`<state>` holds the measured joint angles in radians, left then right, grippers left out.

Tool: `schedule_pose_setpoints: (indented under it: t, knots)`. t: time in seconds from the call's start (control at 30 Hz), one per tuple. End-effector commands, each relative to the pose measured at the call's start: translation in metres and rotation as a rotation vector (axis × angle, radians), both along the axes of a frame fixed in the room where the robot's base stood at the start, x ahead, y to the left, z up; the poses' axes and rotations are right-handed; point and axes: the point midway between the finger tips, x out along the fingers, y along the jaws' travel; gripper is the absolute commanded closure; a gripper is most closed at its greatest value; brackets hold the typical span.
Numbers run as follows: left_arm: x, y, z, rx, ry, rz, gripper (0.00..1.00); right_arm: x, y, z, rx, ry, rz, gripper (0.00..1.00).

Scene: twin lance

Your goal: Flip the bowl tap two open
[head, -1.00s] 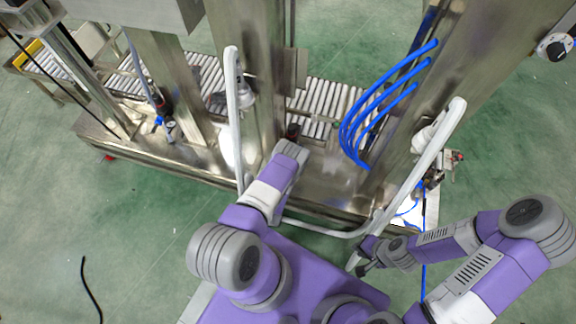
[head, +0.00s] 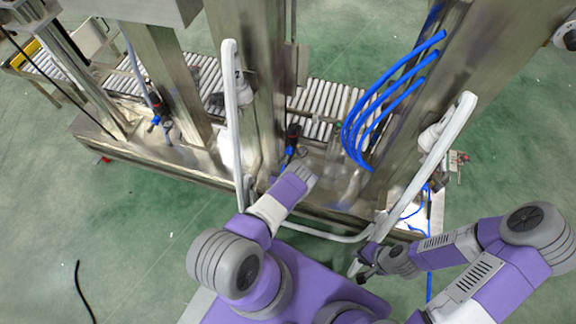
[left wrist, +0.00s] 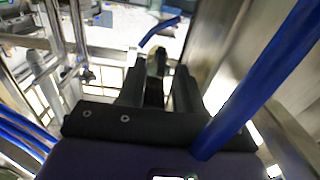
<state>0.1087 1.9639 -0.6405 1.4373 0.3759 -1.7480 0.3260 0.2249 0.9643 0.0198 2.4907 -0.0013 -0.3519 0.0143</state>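In the left wrist view, the two dark fingers of my left gripper (left wrist: 158,92) stand apart. A dark and brass-coloured piece (left wrist: 156,62) shows in the gap between them, and a blue lever-like part (left wrist: 160,31) lies just past the fingertips. I cannot tell whether these belong to bowl tap two or whether the fingers touch them. In the head view, my left arm's grey wrist end hides the left fingers. A dark fitting with a red part (head: 292,132) stands just beyond it. My right gripper (head: 361,262) is low at the right, beside the white tube frame; its opening is too small to judge.
Blue hoses (head: 372,98) arch to the right of my left wrist; a blue tube (left wrist: 262,75) crosses close in the left wrist view. A white tube frame (head: 231,110) and steel columns (head: 249,90) flank the arm. A roller conveyor (head: 322,100) runs behind.

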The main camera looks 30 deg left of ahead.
Motion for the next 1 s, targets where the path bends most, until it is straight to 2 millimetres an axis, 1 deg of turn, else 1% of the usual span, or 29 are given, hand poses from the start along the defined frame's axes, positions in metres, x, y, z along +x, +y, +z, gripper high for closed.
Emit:
schedule_pose_setpoints:
  t: [0.23,0.47,0.77,1.0]
  knots:
    - [0.0010,0.0001,0.0004,0.000,0.000,0.000,0.65,-0.0001,0.0001,0.0001,0.000,0.000,0.000,0.81]
    - [0.0007,0.0001,0.0002,0.000,0.001,0.000,1.00,-0.0001,0.0001,0.0000,0.000,0.000,0.000,0.81]
    - [0.0006,-0.0006,0.0000,-0.001,0.001,0.007,1.00,-0.0001,0.0000,0.0000,0.000,0.000,0.000,0.81]
    - [0.0019,-0.0049,0.0002,-0.002,0.000,0.085,1.00,-0.0001,0.0000,0.0000,0.000,0.000,0.000,0.81]
